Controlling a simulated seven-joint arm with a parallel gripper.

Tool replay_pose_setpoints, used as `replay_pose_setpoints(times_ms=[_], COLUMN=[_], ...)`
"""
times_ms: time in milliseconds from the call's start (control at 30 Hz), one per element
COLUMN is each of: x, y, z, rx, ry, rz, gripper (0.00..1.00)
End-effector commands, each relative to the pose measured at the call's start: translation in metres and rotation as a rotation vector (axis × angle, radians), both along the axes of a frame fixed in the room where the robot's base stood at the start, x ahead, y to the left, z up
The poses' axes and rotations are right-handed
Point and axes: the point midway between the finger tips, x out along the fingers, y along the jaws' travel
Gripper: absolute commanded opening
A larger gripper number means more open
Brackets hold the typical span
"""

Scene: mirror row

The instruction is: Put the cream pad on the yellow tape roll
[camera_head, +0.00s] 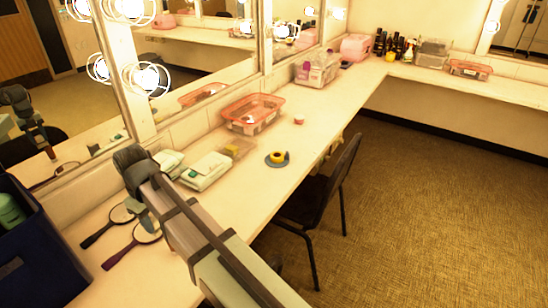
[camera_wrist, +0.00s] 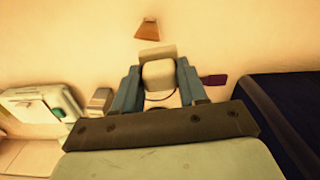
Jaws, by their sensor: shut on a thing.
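My gripper (camera_wrist: 158,82) is shut on the cream pad (camera_wrist: 158,74), a pale block between its two blue fingers in the wrist view. In the head view my gripper (camera_head: 147,224) hangs over the near left counter, above the hand mirrors; the pad cannot be made out there. The yellow tape roll (camera_head: 277,156) lies on the counter farther along, to the right of my gripper and well apart from it. A dark grey round piece (camera_head: 270,161) is at the roll. The roll does not show in the wrist view.
Two hand mirrors (camera_head: 122,213) lie under my arm. White-green packs (camera_head: 206,170) and a clear tray (camera_head: 238,148) lie between my gripper and the roll. A pink basket (camera_head: 252,112) stands behind. A dark blue bin (camera_head: 38,255) stands at left. A chair (camera_head: 325,190) stands at the counter.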

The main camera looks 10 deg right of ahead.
Motion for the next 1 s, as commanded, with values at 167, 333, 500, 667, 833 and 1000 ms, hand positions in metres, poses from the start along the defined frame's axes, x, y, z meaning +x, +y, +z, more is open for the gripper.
replay_pose_setpoints(times_ms=[167, 333, 500, 667, 833, 1000], x=[0.065, 0.12, 0.172, 0.218, 0.265, 0.307], y=[-0.029, -0.065, -0.107, -0.152, -0.206, -0.267], z=[0.005, 0.009, 0.013, 0.016, 0.019, 0.022], rx=[0.0, 0.0, 0.0, 0.001, 0.0, 0.0], ry=[0.0, 0.0, 0.0, -0.001, -0.001, 0.0], rz=[-0.02, -0.033, -0.046, -0.059, -0.071, -0.085], gripper=[0.13, 0.13, 0.13, 0.13, 0.13, 0.13])
